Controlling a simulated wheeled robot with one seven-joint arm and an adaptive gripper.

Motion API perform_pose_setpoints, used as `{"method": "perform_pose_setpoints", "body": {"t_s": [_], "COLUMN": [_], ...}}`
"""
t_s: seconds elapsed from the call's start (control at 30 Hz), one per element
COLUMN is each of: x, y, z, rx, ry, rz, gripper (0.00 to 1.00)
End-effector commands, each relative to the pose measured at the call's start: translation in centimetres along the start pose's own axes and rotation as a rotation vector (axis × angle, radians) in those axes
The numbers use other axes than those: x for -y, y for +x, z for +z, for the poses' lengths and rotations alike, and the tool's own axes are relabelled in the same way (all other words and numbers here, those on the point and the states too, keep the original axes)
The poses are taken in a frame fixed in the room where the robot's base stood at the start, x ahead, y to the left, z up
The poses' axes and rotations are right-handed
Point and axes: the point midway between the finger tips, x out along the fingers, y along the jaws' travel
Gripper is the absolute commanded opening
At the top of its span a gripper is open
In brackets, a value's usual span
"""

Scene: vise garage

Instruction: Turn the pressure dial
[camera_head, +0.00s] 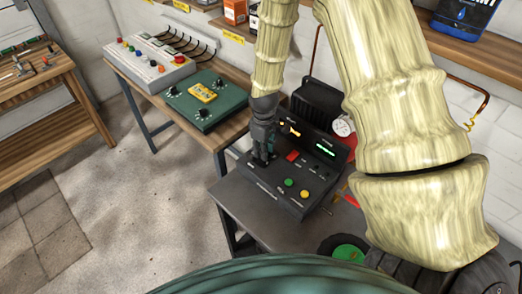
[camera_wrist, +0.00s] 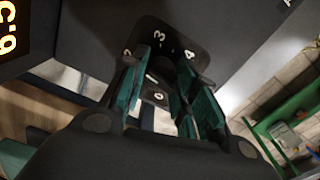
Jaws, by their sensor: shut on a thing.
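The black control box (camera_head: 288,172) stands on a grey bench. In the wrist view, the dial's dark plate (camera_wrist: 160,25) carries white numbers from 0 to 4. My gripper (camera_head: 260,158) points down at the left part of the box and is shut on the dial. In the wrist view, the teal fingers of my gripper (camera_wrist: 165,70) reach down over the plate, one on each side. The fingers hide most of the dial knob, and I cannot tell which number it points to. An orange lit readout (camera_wrist: 8,28) is partly in the wrist view at the left.
The box also has a red switch (camera_head: 292,156), a green button (camera_head: 289,183) and a yellow button (camera_head: 304,194). A green panel (camera_head: 205,101) and a grey button console (camera_head: 150,62) sit on the wooden bench to the left. A white gauge (camera_head: 343,126) is behind the box.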

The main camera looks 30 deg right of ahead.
Motion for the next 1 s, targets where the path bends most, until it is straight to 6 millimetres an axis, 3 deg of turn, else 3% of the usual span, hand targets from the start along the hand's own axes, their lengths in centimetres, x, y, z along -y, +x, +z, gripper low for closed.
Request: {"method": "perform_pose_setpoints", "body": {"t_s": [0.03,0.6,1.0], "x": [0.42,0.50,0.49], "y": [0.43,0.46,0.46], "z": [0.70,0.67,0.69], "rx": [0.015,0.018,0.018], "ry": [0.046,0.575,0.827], "rz": [-0.009,-0.006,-0.005], "gripper": [0.06,0.06,0.06]}}
